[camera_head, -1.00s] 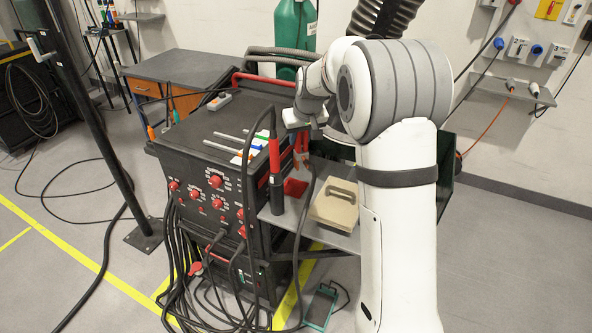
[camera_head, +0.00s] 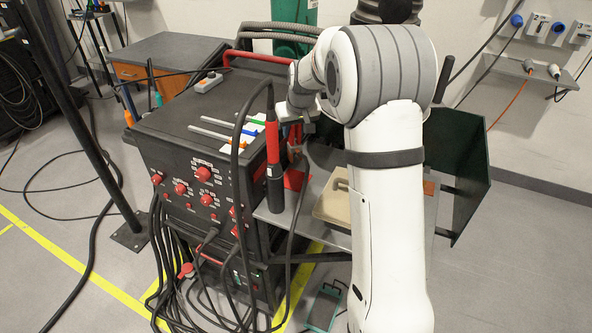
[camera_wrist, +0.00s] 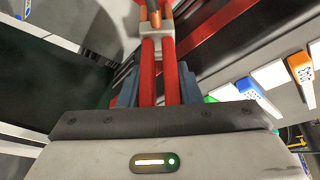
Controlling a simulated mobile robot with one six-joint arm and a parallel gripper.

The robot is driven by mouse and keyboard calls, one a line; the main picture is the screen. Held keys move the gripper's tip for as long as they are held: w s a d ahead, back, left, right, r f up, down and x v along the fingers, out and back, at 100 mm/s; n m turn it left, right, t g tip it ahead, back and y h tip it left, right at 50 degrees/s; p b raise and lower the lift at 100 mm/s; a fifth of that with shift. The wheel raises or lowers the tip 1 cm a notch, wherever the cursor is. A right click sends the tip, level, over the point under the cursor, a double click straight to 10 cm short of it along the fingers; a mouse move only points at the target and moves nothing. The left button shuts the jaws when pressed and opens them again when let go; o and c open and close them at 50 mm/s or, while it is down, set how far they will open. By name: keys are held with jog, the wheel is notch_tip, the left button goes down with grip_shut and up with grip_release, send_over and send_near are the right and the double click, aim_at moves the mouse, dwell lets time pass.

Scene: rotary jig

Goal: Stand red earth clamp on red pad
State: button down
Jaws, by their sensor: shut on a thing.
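My gripper (camera_wrist: 158,92) is shut on the red earth clamp (camera_wrist: 149,72), whose two red handles run between the blue-grey fingers in the wrist view. A copper-coloured part shows at its far end. In the head view my gripper (camera_head: 297,112) is above the grey side shelf, just behind the upright red-and-black torch. The clamp is mostly hidden there by the torch and my gripper. The red pad (camera_head: 295,180) lies on the shelf below, partly covered by the torch and cable. Whether the clamp touches the pad cannot be told.
The torch (camera_head: 273,150) stands at the shelf's left, with a looping black cable. A beige block with a handle (camera_head: 333,205) lies on the grey shelf (camera_head: 300,232) right of the pad. The black welding machine (camera_head: 200,150) stands left, with coloured-tipped rods on top.

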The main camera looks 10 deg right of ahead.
aim_at(294, 140)
notch_tip(294, 140, down, 4)
jog(key=shift+f+p, duration=0.1)
jog(key=shift+p, duration=0.2)
jog(key=shift+f+p, duration=0.3)
jog(key=shift+f, duration=1.8)
jog(key=shift+s, duration=0.1)
jog(key=shift+f, duration=0.15)
jog(key=c, duration=1)
grip_release()
jog(key=shift+c, duration=0.2)
